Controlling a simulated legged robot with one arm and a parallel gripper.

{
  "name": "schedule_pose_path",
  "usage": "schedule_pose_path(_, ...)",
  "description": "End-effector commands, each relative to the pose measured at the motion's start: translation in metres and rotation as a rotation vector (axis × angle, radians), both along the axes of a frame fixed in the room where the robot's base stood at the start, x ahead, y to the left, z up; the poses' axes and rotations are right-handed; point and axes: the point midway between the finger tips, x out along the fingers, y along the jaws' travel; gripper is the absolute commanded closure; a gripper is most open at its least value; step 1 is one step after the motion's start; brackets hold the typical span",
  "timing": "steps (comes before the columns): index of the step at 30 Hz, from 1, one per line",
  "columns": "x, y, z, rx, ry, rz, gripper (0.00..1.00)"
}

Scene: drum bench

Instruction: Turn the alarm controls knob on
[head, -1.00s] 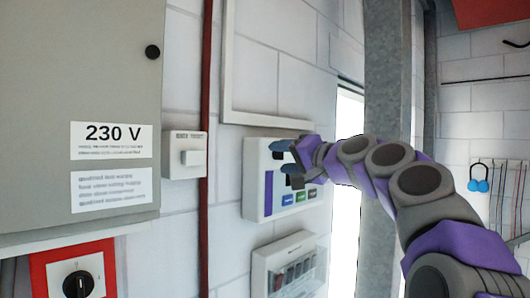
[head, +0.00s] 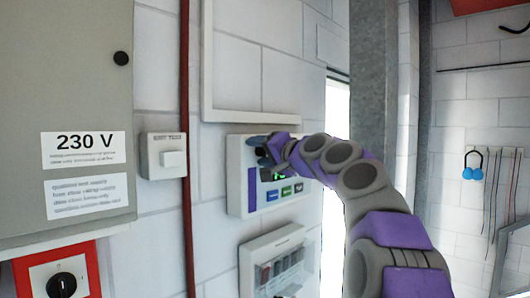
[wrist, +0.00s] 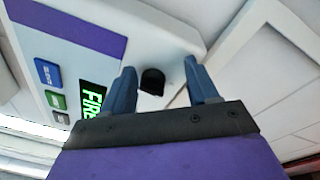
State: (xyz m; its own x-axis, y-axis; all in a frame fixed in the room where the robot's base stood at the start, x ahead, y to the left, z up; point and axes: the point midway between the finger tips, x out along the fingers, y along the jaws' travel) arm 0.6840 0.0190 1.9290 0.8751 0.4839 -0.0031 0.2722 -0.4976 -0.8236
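The alarm panel (head: 240,190) is a white box on the wall with a purple stripe, several coloured buttons and a lit green display. In the wrist view, the panel (wrist: 165,40) carries a black knob (wrist: 152,82) near its edge and a green "FIRE" display (wrist: 93,98). My gripper (wrist: 165,80) has its two blue fingers spread apart, one on either side of the knob in the picture, with nothing held. Whether the fingertips touch the panel cannot be told. In the head view my gripper (head: 262,148) is at the panel's upper part and hides the knob.
A grey 230 V cabinet (head: 65,110) and a red-framed rotary switch (head: 62,280) are at the left. A white switch box (head: 163,155) and a red pipe (head: 184,90) lie between. A fuse box (head: 275,262) hangs below the panel. A steel column (head: 374,80) stands right.

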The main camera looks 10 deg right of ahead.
Motion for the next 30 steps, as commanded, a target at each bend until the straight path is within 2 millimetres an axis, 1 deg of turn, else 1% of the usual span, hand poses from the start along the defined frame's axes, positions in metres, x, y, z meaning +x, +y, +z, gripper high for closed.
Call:
schedule_pose_path(1, 0.0013, -0.0054, 0.0008, 0.005, -0.003, -0.005, 0.52)
schedule_pose_path(3, 0.0007, -0.0088, 0.001, 0.007, -0.003, -0.007, 0.59)
schedule_pose_path(15, -0.0005, -0.0107, 0.0003, 0.006, 0.0, -0.01, 0.96)
schedule_pose_path(23, -0.0006, -0.0102, 0.0007, 0.027, 0.017, -0.008, 0.96)
schedule_pose_path(30, -0.0003, -0.0093, 0.0019, 0.124, 0.09, -0.008, 0.96)
